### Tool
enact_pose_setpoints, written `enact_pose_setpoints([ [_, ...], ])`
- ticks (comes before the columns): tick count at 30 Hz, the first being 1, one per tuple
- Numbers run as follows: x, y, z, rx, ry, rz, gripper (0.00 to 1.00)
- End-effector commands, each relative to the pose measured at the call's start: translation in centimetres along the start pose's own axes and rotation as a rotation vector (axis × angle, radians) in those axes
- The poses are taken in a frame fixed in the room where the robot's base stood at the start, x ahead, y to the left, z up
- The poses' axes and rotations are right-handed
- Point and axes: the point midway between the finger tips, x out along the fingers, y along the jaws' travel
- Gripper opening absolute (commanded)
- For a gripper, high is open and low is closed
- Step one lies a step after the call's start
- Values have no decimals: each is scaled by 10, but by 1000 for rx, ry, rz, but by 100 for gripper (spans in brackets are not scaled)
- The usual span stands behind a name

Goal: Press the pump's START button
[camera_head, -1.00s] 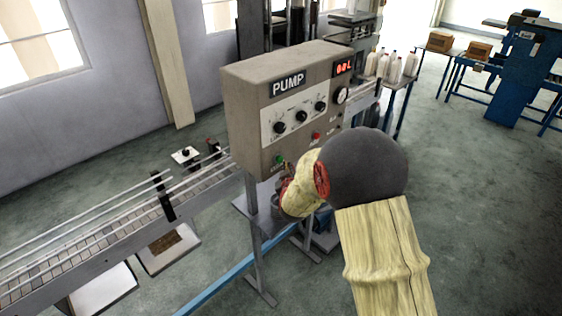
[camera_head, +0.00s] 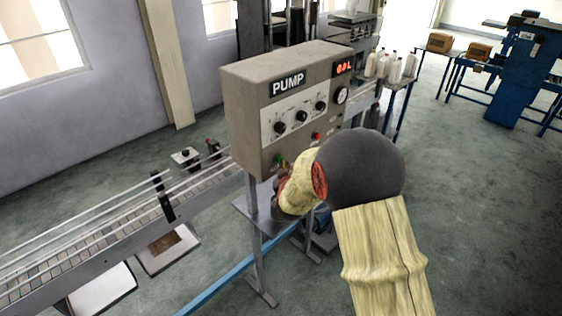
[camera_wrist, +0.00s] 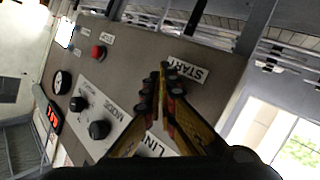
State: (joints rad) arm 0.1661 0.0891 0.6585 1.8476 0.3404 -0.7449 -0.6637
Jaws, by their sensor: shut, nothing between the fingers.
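The pump box (camera_head: 240,110) is a grey-brown panel labelled PUMP, standing on legs. Its green button (camera_head: 279,159) shows low on the front, partly behind my gripper's fingertips in the head view. In the wrist view the white START label (camera_wrist: 190,72) is just right of my gripper (camera_wrist: 163,70), and the green button is hidden behind the fingers. My gripper is shut and empty, its fingertips at or very close to the panel. I cannot tell whether they touch the button. The red button (camera_head: 316,137) is higher and to the right in the head view.
Black knobs (camera_head: 280,127), a gauge (camera_head: 341,95) and a red display (camera_head: 344,68) are on the panel. A conveyor (camera_head: 130,225) runs behind the box. White bottles (camera_head: 394,68) stand on it at the right.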

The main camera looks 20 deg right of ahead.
Motion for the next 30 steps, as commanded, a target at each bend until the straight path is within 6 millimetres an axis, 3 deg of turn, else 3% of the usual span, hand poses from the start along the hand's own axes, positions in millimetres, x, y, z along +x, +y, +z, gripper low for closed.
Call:
enact_pose_setpoints([
  [30, 5, -3, -5, 1, 3, 1, 0],
])
